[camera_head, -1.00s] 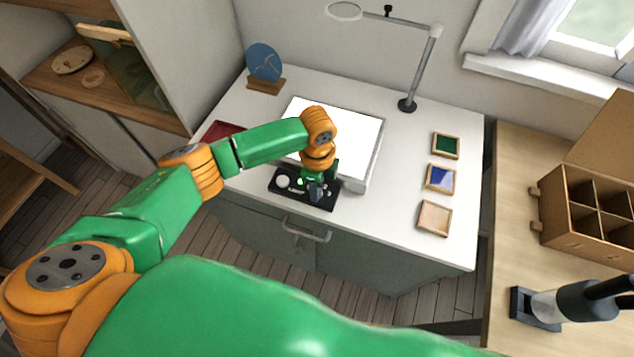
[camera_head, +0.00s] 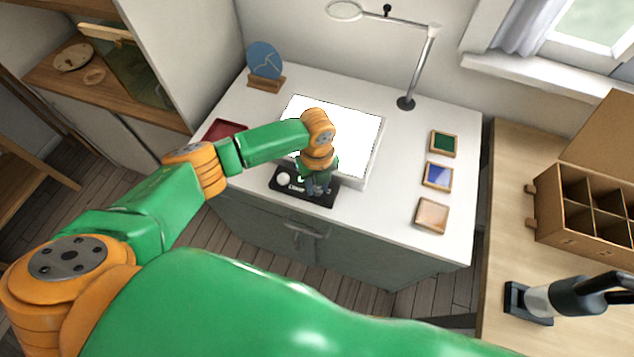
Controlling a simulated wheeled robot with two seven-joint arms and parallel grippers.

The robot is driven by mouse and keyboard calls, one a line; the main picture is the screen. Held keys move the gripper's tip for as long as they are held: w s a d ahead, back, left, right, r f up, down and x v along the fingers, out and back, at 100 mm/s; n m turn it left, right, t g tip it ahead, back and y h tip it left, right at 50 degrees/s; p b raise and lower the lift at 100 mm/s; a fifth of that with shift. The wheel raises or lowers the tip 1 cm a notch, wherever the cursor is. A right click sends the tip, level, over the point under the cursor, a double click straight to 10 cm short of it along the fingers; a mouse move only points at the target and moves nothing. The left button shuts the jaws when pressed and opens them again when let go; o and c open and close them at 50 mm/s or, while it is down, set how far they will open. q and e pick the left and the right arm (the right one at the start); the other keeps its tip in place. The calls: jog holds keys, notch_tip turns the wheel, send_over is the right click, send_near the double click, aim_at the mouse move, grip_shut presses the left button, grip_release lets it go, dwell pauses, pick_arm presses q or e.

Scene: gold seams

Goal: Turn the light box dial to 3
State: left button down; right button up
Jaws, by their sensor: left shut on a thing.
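The light box (camera_head: 362,150) lies on the white table as a bright white panel. At its front edge is a black control panel (camera_head: 290,189) with a round white part at its left and small white markings. My left gripper (camera_head: 318,190) points down onto the right part of this panel and is shut on the dial there. The dial is hidden by the gripper, so its setting cannot be read. My right gripper is not in view.
A magnifier lamp (camera_head: 405,103) stands behind the box, and a blue disc on a stand (camera_head: 266,84) at the back left. Small framed tiles (camera_head: 432,215) lie at the right. A red tray (camera_head: 222,130) is left. A wooden compartment box (camera_head: 580,215) stands on the right-hand table.

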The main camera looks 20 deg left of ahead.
aim_at(317, 188)
pick_arm(q)
jog(key=shift+m, duration=1.5)
jog(key=c, duration=0.6)
grip_release()
notch_tip(317, 188, up, 7)
jog(key=shift+r+b, duration=0.1)
jog(key=shift+b, duration=0.2)
